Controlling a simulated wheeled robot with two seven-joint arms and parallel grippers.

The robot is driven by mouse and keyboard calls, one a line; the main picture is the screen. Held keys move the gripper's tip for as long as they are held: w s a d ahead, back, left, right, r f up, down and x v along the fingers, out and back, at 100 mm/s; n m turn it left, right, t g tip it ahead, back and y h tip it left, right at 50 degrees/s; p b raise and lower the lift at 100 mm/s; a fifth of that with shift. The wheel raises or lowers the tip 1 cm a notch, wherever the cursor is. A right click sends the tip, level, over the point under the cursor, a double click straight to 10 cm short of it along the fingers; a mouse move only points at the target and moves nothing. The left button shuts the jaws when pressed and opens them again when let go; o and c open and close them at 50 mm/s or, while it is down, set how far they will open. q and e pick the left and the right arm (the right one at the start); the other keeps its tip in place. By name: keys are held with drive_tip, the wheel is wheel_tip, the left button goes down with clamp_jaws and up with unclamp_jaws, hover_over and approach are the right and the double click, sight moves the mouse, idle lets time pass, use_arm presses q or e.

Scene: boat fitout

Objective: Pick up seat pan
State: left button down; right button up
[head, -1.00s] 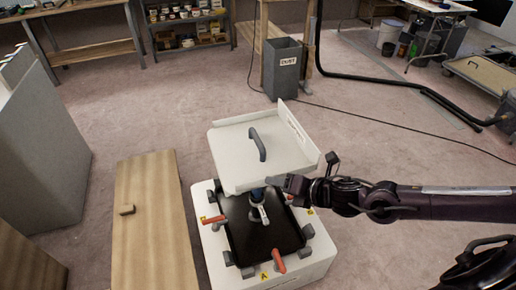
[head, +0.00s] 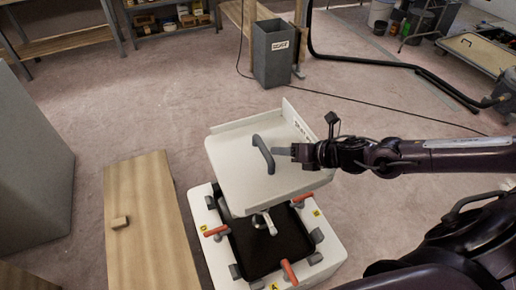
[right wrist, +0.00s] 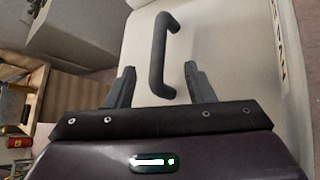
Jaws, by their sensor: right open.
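The seat pan (head: 240,172) is a white panel with raised edges and a dark grey curved handle (head: 263,154) on its face. It sits tilted above a white base fixture (head: 332,262) with a black middle. My right gripper (head: 282,151) is beside the handle, at its right. In the right wrist view the two fingers of my right gripper (right wrist: 158,80) are apart, and the handle (right wrist: 158,55) stands between and ahead of them, with its lower end near the right finger. Whether anything touches cannot be told. My left gripper is not in view.
The fixture has orange-red lever handles (head: 289,272) and grey blocks around its rim. A grey bin (head: 277,60) stands behind, with a hose and cable on the floor. Open floor lies between.

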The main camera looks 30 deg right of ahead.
sight(266, 148)
drive_tip(key=shift+x, duration=1)
drive_tip(key=x, duration=0.3)
drive_tip(key=shift+w+a+p, duration=0.2)
drive_tip(key=shift+w+p, duration=0.1)
drive_tip(key=shift+p, duration=0.1)
drive_tip(key=shift+w+a+f, duration=0.25)
drive_tip(key=shift+w+f, duration=0.2)
clamp_jaws()
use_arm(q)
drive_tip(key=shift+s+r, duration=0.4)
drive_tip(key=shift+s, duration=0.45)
use_arm(e)
drive_tip(key=shift+d, duration=0.1)
drive_tip(key=shift+w+r, duration=0.1)
drive_tip(key=shift+r, duration=0.1)
